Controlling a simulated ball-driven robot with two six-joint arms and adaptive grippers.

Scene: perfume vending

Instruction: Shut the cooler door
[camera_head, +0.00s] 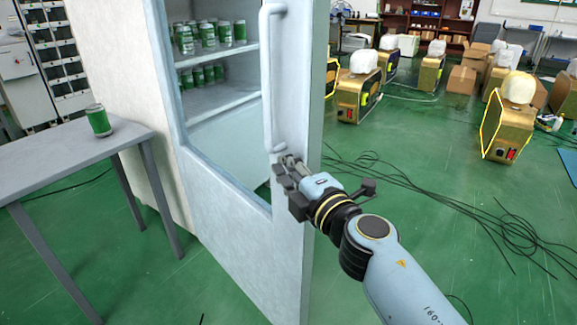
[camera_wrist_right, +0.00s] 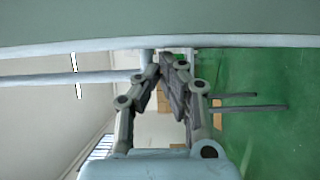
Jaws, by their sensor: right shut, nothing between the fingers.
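The cooler door (camera_head: 240,240) is a pale blue-white frame around a large window, with a vertical bar handle (camera_head: 268,80) on its right side. It stands ajar; green floor shows through the lower right of its window. The cooler (camera_head: 112,70) stands behind it, with green cans (camera_head: 208,35) on its shelves. My right gripper (camera_head: 288,168) is shut and empty, at the door's right frame just below the handle. Whether it touches the door I cannot tell. In the right wrist view its fingertips (camera_wrist_right: 163,68) meet close to a pale surface. My left gripper is out of view.
A grey table (camera_head: 55,150) with one green can (camera_head: 98,120) stands at the left, close to the cooler's side. Black cables (camera_head: 430,200) lie on the green floor at right. Gold and black machines (camera_head: 507,120) and cardboard boxes stand farther back.

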